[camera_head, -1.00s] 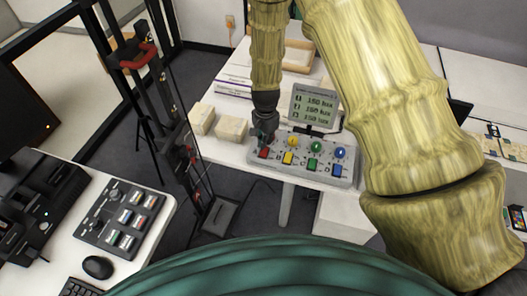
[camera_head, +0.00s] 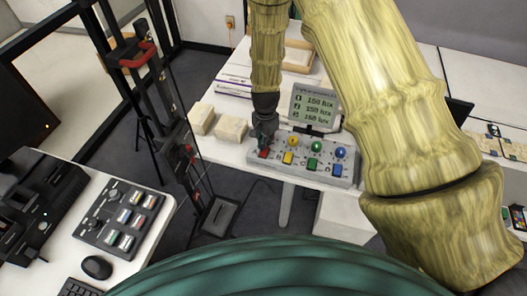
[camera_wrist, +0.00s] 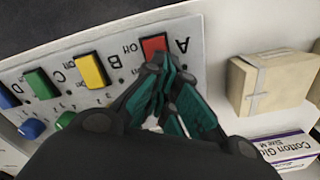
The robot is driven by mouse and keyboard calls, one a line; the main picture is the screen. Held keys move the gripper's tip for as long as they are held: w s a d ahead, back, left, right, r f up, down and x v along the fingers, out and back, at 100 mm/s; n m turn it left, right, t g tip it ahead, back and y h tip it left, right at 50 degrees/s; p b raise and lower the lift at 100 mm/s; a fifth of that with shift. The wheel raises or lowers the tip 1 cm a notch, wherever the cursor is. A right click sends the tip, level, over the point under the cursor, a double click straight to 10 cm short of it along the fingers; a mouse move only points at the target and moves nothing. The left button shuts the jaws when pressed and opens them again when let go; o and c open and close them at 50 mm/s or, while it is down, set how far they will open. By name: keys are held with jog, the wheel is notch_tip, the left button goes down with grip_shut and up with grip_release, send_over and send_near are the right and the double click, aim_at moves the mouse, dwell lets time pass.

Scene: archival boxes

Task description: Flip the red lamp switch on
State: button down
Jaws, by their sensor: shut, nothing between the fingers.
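The grey switch panel (camera_head: 325,175) lies at the front edge of the white table. Its red switch (camera_head: 264,154) is at the left end, and it also shows beside the letter A in the wrist view (camera_wrist: 154,44). My gripper (camera_head: 264,138) points down over the red switch. In the wrist view my gripper's fingertips (camera_wrist: 160,64) are together, empty, and overlap the red switch's near edge; I cannot tell whether they touch it. The lamp above the red switch is hidden behind my gripper. The switch's on or off position is unclear.
Yellow (camera_head: 289,158), green (camera_head: 313,164) and blue (camera_head: 337,170) switches stand in a row to the right. A small display (camera_head: 315,106) stands behind the panel. Two pale boxes (camera_head: 231,129) sit to the left. A black upright frame (camera_head: 160,100) stands left of the table.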

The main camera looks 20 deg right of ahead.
jog(key=shift+f+b, duration=0.35)
jog(key=shift+f, duration=0.35)
dwell(0.6)
jog(key=shift+r+p, duration=2.35)
jog(key=shift+r, duration=1.2)
